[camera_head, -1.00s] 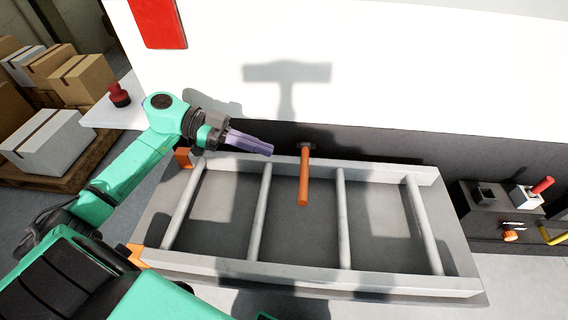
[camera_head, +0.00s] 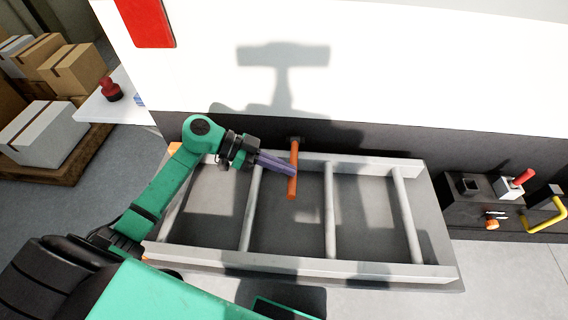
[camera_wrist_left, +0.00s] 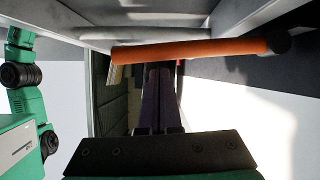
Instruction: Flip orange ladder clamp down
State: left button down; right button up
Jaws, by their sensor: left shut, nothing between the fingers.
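The orange ladder clamp (camera_head: 294,183) is a straight bar on a dark pivot at the caravan's wall. In the head view it extends over the back rail of the grey ladder (camera_head: 380,269). My left gripper (camera_head: 296,171), with purple fingers, is shut and empty, its tips at the left side of the bar. The left wrist view shows the clamp (camera_wrist_left: 190,51) lying across, just beyond the fingertips (camera_wrist_left: 160,72). I cannot tell whether they touch it. My right gripper is not in view.
A dark box with a red-handled part (camera_head: 523,177) and a yellow handle (camera_head: 545,222) stands at the right. A red knob (camera_head: 110,90) sits on a white ledge at the left, with cartons (camera_head: 75,68) behind. The white caravan wall (camera_head: 400,80) is at the back.

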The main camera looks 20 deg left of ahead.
pick_arm(q)
jog(key=shift+f, duration=0.2)
jog(key=shift+d, duration=0.1)
jog(key=shift+s+f+p, duration=0.2)
jog(key=shift+f+p, duration=0.2)
jog(key=shift+f, duration=0.15)
jog(key=shift+s+f+p, duration=0.15)
jog(key=shift+f+p, duration=0.25)
jog(key=shift+f, duration=0.1)
jog(key=shift+r, duration=0.1)
